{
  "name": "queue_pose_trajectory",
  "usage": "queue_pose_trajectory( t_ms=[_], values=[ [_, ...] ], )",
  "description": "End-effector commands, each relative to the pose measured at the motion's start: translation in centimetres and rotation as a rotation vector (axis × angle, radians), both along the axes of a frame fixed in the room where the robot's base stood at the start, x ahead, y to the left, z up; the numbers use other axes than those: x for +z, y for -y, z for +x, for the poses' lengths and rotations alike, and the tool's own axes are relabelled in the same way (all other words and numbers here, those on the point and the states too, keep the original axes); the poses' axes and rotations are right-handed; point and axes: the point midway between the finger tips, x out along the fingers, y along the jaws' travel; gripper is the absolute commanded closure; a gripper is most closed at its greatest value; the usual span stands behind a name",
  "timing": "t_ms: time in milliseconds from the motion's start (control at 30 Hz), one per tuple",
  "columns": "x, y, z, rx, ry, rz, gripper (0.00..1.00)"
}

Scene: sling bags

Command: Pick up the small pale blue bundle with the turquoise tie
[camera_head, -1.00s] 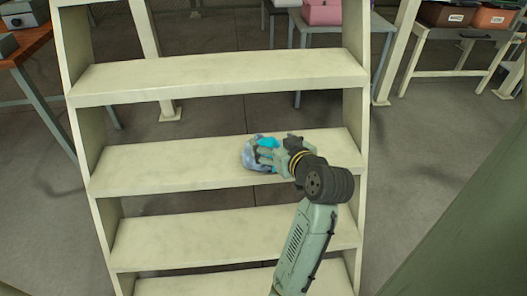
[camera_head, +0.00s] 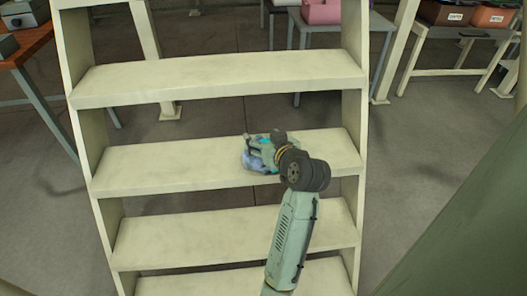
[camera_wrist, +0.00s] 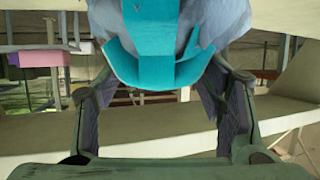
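The small pale blue bundle (camera_head: 253,162) sits on a middle board of the cream shelf (camera_head: 165,168), partly covered by my gripper (camera_head: 254,147) in the head view. In the wrist view the bundle (camera_wrist: 205,28) fills the top middle, with its broad turquoise tie (camera_wrist: 160,68) facing the camera. My gripper (camera_wrist: 162,82) is open in the wrist view, its fingers wide apart to the left and right of the tie. I cannot tell whether either finger touches the bundle.
The rest of the bundle's board is bare, and so are the boards above and below. Shelf uprights (camera_head: 350,110) close both sides. Behind stand tables with a pink box (camera_head: 321,12) and dark and orange boxes.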

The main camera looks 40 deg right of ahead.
Motion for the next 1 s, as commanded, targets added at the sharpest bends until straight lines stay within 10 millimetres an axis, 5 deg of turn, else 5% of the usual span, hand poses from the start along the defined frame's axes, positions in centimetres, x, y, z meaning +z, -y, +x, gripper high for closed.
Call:
queue_pose_trajectory(
  t_ms=[900,1000],
  values=[
    [-0.35,0.02,-0.05,0.0,-0.008,0.003,1.0],
    [-0.34,0.01,-0.06,0.0,-0.008,0.002,1.0]
  ],
)
